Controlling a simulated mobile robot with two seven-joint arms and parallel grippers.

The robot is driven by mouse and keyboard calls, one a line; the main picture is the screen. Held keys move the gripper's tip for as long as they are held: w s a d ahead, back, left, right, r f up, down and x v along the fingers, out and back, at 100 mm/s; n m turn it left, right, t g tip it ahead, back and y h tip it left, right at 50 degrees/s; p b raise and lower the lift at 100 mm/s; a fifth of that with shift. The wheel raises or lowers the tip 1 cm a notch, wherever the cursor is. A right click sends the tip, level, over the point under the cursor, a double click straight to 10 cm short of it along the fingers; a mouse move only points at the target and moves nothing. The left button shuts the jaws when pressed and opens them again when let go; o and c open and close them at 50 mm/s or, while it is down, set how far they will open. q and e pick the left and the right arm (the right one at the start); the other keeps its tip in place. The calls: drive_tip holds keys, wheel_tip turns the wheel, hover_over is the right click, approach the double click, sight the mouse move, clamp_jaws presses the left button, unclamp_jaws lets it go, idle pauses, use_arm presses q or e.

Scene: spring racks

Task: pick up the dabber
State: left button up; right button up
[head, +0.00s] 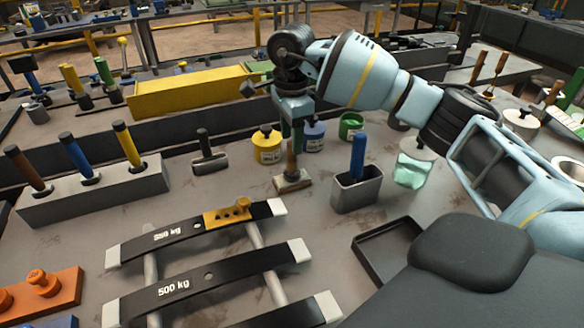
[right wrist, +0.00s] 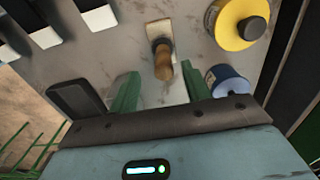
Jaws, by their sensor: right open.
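The dabber (head: 293,181), a wooden handle on a pale flat block, stands on the grey bench in the middle of the head view. In the right wrist view the dabber (right wrist: 163,64) lies ahead of the fingers, its handle pointing toward the gap between them. My right gripper (head: 294,135) is above it, pointing down. In the right wrist view my right gripper (right wrist: 160,92) has its two green fingers apart, with nothing held. Whether the fingertips reach down past the handle's top is hard to tell. My left gripper is not in view.
A yellow pot (head: 267,148), a blue pot (head: 314,139) and a green pot (head: 351,127) stand close behind the dabber. A grey holder (head: 356,193) with a blue handle is to its right. A black T-shaped tool (head: 209,158) and the spring rack (head: 190,239) are left and in front.

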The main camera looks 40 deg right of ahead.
sight(292, 161)
drive_tip(key=shift+w+d+f, duration=0.1)
drive_tip(key=shift+d+f, duration=0.05)
drive_tip(key=shift+f, duration=1.05)
drive_tip(key=shift+w+d+f, duration=0.1)
drive_tip(key=shift+f, duration=1.05)
drive_tip(key=shift+c, duration=0.5)
clamp_jaws()
